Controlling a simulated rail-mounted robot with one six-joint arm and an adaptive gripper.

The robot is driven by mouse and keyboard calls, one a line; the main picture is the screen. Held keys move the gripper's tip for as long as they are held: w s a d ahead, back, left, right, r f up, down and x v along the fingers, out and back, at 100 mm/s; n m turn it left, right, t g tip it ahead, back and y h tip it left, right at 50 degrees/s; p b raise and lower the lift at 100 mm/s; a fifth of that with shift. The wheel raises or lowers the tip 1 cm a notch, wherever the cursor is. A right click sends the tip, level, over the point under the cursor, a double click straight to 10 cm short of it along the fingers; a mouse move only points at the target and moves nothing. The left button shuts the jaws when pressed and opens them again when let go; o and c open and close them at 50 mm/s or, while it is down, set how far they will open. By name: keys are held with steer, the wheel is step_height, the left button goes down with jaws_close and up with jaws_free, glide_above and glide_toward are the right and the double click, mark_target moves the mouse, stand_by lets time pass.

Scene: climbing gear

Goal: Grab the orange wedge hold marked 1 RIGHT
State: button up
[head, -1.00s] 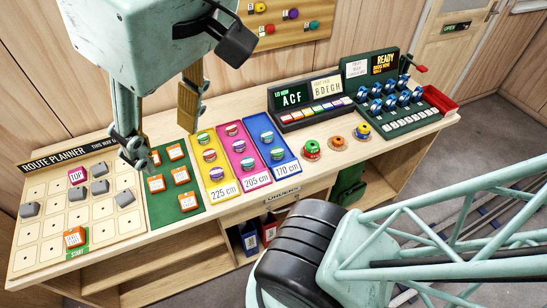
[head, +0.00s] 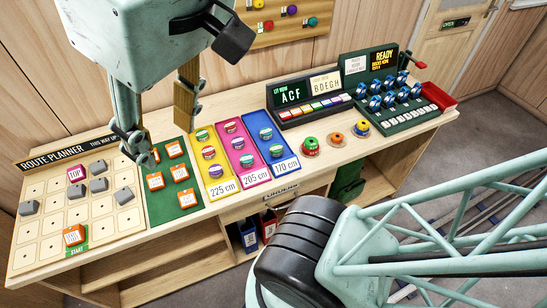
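Several orange wedge holds with white labels stand on a green mat (head: 164,211) left of centre. I see wedges at the back (head: 175,149), middle left (head: 155,182), middle right (head: 180,173) and front (head: 187,198); another is partly hidden by my gripper's left finger. Another orange wedge (head: 75,236) stands on the START square of the route planner board (head: 22,258). The label lettering is too small to read, so I cannot tell which is 1 RIGHT. My gripper (head: 164,146) is open and empty, its fingers apart above the back of the mat.
Grey wedges (head: 98,185) and a pink TOP block (head: 76,174) stand on the board. Yellow (head: 225,198), pink (head: 259,181) and blue (head: 286,166) trays with round holds lie right of the mat. Consoles (head: 308,97) stand at the back.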

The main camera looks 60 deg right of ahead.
steer(key=shift+s+f, duration=0.15)
steer(key=shift+f, duration=0.2)
step_height(320, 180, down, 5)
steer(key=b, duration=0.5)
steer(key=shift+f+b, duration=0.2)
steer(key=shift+b, duration=0.1)
steer(key=shift+s+d, duration=0.1)
steer(key=shift+d, duration=0.05)
